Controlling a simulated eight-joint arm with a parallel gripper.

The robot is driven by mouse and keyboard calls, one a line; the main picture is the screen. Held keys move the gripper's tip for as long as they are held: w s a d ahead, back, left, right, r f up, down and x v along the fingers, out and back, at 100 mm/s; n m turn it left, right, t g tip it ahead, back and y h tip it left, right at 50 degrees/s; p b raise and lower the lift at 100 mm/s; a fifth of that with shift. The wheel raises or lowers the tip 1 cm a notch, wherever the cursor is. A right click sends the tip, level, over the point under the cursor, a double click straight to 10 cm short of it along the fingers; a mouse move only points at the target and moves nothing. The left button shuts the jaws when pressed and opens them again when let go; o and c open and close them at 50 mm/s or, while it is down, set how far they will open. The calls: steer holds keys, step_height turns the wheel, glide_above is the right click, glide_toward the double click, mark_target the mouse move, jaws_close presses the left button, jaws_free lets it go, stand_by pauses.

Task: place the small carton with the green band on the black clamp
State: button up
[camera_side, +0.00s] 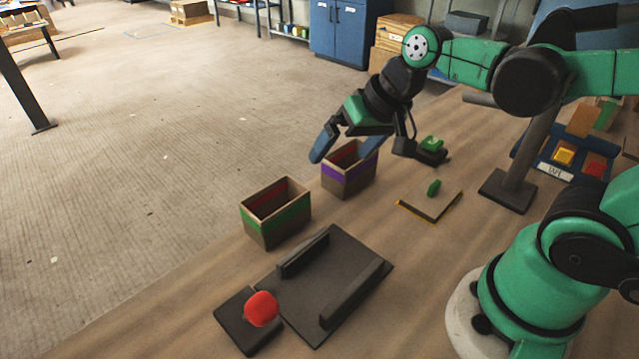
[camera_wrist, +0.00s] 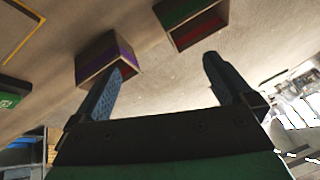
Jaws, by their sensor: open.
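The small carton with the green band (camera_side: 276,224) stands open-topped on the table, and it also shows at the top of the wrist view (camera_wrist: 192,18). My gripper (camera_side: 341,154) is open and empty, over and behind a similar carton with a purple band (camera_side: 347,182). In the wrist view that purple-banded carton (camera_wrist: 100,58) appears by the left finger; I cannot tell whether they touch. What looks like the black clamp, a dark plate with two raised bars (camera_side: 340,263), lies in front of the green-banded carton. Nothing lies between its bars.
A black block (camera_side: 238,328) with a red knob (camera_side: 262,308) adjoins the plate's left side. A square board (camera_side: 414,205) with a green knob lies right of the cartons. A black piece with a green top (camera_side: 431,145) lies behind it. A black-footed post (camera_side: 509,191) stands further right.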

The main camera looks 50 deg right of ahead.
steer(key=n, duration=0.1)
steer(key=s+d+n+t+h, duration=0.1)
steer(key=n, duration=0.1)
steer(key=shift+s+r+n+t+h, duration=0.1)
steer(key=shift+s+n+t+h, duration=0.15)
steer(key=shift+n+t+h, duration=0.05)
steer(key=m+g+y, duration=0.5)
steer(key=m+y, duration=0.2)
steer(key=m, duration=0.5)
glide_toward(282, 193)
step_height(282, 193, up, 3)
steer(key=s+a, duration=0.3)
steer(key=f+m+y, duration=0.1)
steer(key=m+y, duration=0.1)
steer(key=w+d+f+m+g+y, duration=0.1)
steer(key=f+m+y, duration=0.1)
steer(key=w+d+f+m+g+y, duration=0.1)
steer(key=f+m+y, duration=0.1)
steer(key=shift+w+d+f, duration=0.1)
steer(key=shift+y, duration=0.3)
steer(key=x, duration=0.7)
steer(key=shift+f, duration=0.15)
